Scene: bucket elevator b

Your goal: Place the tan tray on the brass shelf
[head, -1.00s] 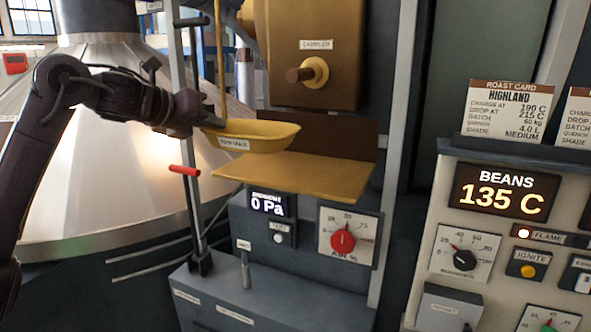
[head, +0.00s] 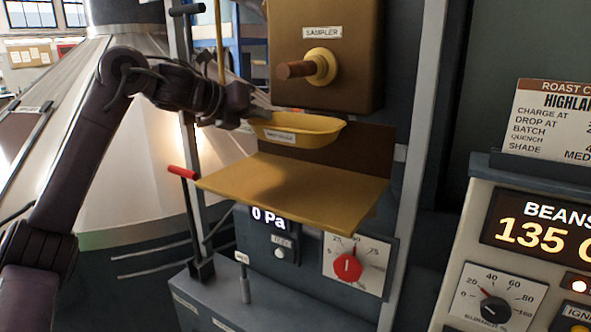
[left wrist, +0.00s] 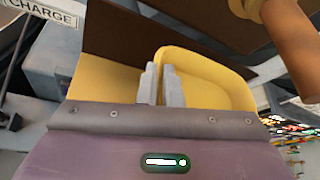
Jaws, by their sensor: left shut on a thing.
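The tan tray (head: 322,131) is a shallow yellow-tan dish with a small label on its front wall. My left gripper (head: 256,113) is shut on the tray's left end and holds it roughly level. In the left wrist view the gripper's fingers (left wrist: 161,85) pinch the rim of the tray (left wrist: 205,75). The brass shelf (head: 290,190) is a flat, bare plate below the tray. The tray is over the shelf's back part, with a gap that looks small. The shelf also shows in the left wrist view (left wrist: 105,83). My right gripper is out of view.
The brown sampler box (head: 325,60) with its wooden-handled knob (head: 300,69) hangs just above the tray. A dark brown plate (head: 365,150) stands behind the shelf. A red-handled lever (head: 183,173) is left of the shelf. A red dial (head: 347,267) is below it.

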